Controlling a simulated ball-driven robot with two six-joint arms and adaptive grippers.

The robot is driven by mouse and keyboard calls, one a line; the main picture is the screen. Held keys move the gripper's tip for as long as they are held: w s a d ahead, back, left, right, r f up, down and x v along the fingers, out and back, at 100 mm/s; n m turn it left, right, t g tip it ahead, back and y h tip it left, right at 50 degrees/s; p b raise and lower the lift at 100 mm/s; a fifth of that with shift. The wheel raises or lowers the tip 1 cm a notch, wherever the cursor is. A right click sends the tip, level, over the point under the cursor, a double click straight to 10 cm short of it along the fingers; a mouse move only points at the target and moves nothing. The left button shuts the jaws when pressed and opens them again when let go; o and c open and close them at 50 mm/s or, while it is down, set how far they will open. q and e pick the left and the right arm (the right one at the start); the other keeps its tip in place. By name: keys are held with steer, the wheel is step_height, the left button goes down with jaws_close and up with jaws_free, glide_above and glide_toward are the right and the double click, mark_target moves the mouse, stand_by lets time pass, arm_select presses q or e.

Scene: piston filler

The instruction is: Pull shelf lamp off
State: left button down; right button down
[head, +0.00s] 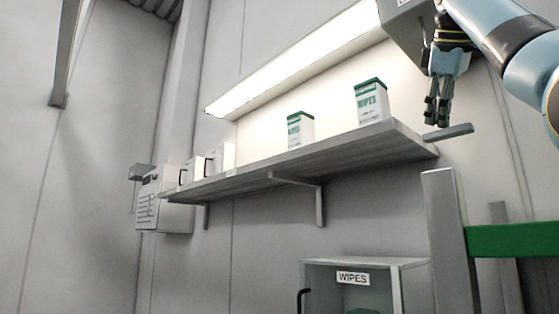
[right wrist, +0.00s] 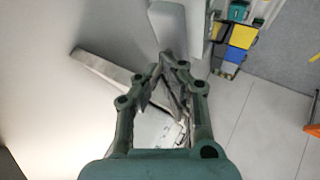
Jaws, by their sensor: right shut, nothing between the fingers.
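The shelf lamp (head: 300,62) is a long white strip on the wall above the shelf, and it is lit. A grey housing (head: 408,28) is at its right end, partly behind my right arm. My right gripper (head: 437,118) points down just right of this housing, above the shelf's right end. Its fingers are shut and empty; they also show close together in the right wrist view (right wrist: 168,70). I cannot make out a pull cord or switch in either view. My left gripper is not in view.
The grey shelf (head: 345,150) holds two green-topped wipes boxes (head: 371,102) and white containers (head: 220,158) at its left. A flat grey bar (head: 448,132) is just below my right fingers. A wipes cabinet (head: 415,263) and a green rail (head: 515,240) are lower down.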

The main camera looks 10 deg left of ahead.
mark_target(443, 130)
steer(key=shift+f+b, duration=0.35)
steer(key=shift+f, duration=0.15)
steer(key=shift+r, duration=0.1)
stand_by(0.3)
steer(key=shift+r+p, duration=1.4)
steer(key=shift+r, duration=0.05)
steer(key=shift+r, duration=0.1)
step_height(443, 130, up, 3)
steer(key=shift+f+p, duration=0.15)
steer(key=shift+p, duration=0.85)
steer(key=shift+r, duration=1.5)
